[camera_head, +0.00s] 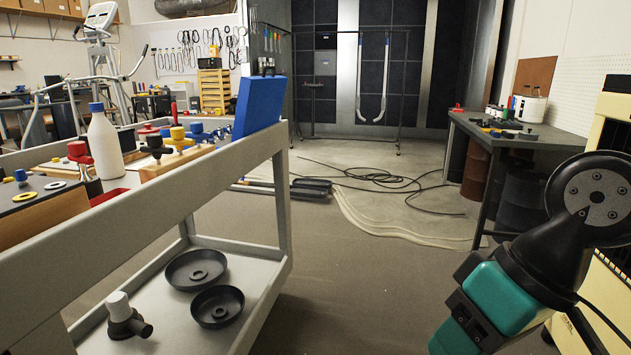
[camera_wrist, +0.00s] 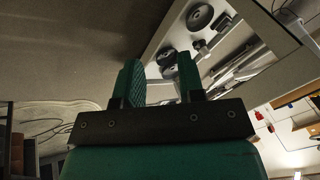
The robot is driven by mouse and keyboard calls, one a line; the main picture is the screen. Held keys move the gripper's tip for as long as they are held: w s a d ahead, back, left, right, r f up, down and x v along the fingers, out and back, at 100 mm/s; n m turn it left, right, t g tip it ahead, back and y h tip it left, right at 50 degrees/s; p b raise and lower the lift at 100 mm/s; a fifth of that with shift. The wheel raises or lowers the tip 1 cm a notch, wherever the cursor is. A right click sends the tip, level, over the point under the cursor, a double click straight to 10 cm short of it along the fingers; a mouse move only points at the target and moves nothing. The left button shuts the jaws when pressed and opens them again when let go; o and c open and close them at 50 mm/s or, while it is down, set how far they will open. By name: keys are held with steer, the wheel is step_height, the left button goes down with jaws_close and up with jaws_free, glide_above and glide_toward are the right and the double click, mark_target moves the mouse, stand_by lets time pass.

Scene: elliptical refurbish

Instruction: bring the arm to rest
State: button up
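My gripper (camera_wrist: 160,82) shows in the wrist view with its two green fingers apart and nothing between them. The fingers point toward the cart's lower shelf, which lies beyond them at some distance. In the head view my arm, with a teal section and a round dark joint, is at the lower right, clear of the cart and the workbench. The gripper's fingers do not show in the head view.
A workbench (camera_head: 520,135) stands at right. Cables (camera_head: 385,178) lie on the floor; the middle floor is clear.

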steer(key=s+n+g, duration=0.1)
steer(key=s+n, duration=0.1)
steer(key=s, duration=0.3)
step_height(320, 180, up, 31)
steer(key=w+p, duration=0.1)
steer(key=p, duration=3)
steer(key=shift+r+h, duration=0.2)
steer(key=shift+h, duration=0.1)
steer(key=shift+d, duration=0.15)
